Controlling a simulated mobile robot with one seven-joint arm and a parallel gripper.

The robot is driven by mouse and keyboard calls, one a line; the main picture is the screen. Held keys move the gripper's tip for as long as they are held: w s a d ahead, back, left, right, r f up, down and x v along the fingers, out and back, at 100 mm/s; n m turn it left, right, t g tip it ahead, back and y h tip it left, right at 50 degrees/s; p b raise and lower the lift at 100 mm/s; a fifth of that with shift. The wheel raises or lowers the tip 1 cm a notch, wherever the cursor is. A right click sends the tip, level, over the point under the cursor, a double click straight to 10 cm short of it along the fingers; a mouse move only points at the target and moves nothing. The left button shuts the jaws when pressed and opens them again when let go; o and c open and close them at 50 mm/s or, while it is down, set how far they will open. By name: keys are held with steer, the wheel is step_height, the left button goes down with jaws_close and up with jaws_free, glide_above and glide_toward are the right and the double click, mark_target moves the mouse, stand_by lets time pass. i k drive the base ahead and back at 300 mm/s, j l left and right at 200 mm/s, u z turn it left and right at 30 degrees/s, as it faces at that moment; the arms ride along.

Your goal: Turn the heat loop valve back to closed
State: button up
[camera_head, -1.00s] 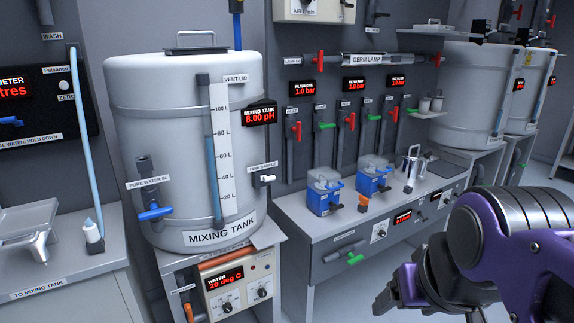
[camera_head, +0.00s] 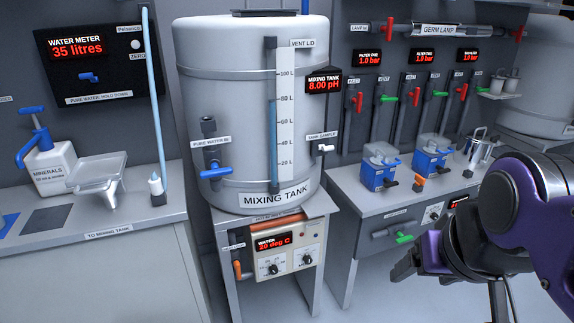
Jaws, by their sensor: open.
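A small valve with an orange handle (camera_head: 238,270) sits under the mixing tank (camera_head: 245,110), at the left of the water heater panel (camera_head: 280,250). A small label above the valve is too small to read surely; this looks like the heat loop valve. The handle appears to hang downward. The panel display reads 20 deg C. My gripper (camera_head: 412,266) is at the lower right, dark and seen from the side, well to the right of the valve and apart from it. It is open, and nothing shows in it.
A stand (camera_head: 228,226) carries the tank. The left bench (camera_head: 130,228) holds a minerals jug (camera_head: 50,165) and a metal tray (camera_head: 97,172). Floor shows between the stand and right bench.

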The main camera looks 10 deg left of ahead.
mark_target(237, 264)
steer(key=i+j+u, duration=0.15)
steer(key=u, duration=0.3)
steer(key=i+j+u, duration=0.2)
steer(key=j+u, duration=0.2)
steer(key=j+z, duration=0.45)
steer(key=j, duration=0.35)
steer(key=i, duration=0.4)
